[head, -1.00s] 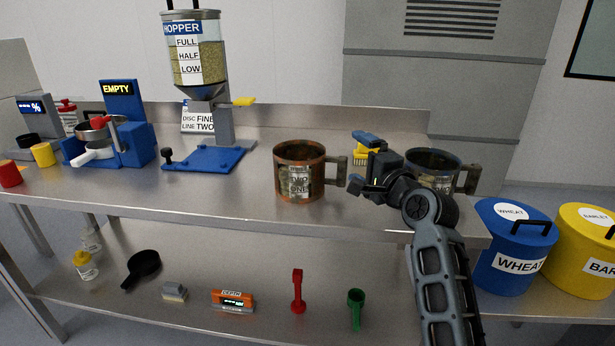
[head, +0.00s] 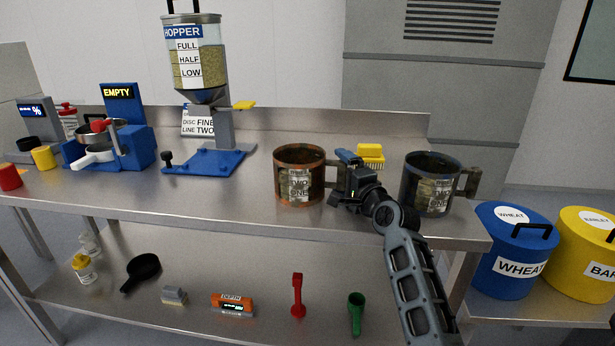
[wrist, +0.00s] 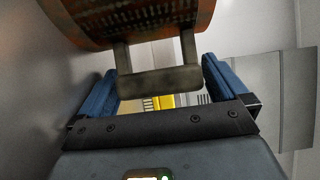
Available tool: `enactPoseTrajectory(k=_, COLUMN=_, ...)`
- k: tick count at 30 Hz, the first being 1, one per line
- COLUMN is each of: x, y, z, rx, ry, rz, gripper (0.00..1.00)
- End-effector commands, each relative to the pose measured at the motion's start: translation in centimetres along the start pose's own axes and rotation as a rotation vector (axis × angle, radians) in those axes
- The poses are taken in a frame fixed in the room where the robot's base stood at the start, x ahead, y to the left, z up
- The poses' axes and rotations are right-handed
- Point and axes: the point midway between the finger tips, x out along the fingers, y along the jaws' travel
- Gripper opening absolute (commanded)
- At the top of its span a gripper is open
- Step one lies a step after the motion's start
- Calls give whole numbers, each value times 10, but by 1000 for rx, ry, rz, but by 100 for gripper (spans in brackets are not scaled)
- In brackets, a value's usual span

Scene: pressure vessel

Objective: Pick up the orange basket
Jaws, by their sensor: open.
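The orange basket (head: 299,176) is a dark, worn container with an orange rim and a label on its front. It stands upright on the steel table, its handle towards the right. In the wrist view its orange-brown wall (wrist: 140,20) is at the top and its grey handle (wrist: 158,83) extends down from it. My gripper (head: 342,178) is open at the handle, partly covering it in the head view. In the wrist view the blue fingers (wrist: 160,72) are on either side of the handle, with visible gaps.
A similar dark basket (head: 430,184) stands just right of my gripper. A yellow brush-like block (head: 370,155) lies behind. The hopper stand (head: 205,160) is to the left, with clear tabletop between. Blue (head: 512,250) and yellow (head: 585,250) bins stand at the right.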

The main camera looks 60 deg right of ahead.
Motion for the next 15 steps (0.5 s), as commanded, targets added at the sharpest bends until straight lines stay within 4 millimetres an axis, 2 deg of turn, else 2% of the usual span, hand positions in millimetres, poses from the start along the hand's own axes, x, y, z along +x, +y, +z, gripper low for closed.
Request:
enactPoseTrajectory(k=8, x=4, y=0, z=0, rx=0, ry=0, rz=0, gripper=100)
enactPoseTrajectory(k=15, x=4, y=0, z=0, rx=0, ry=0, rz=0, gripper=78)
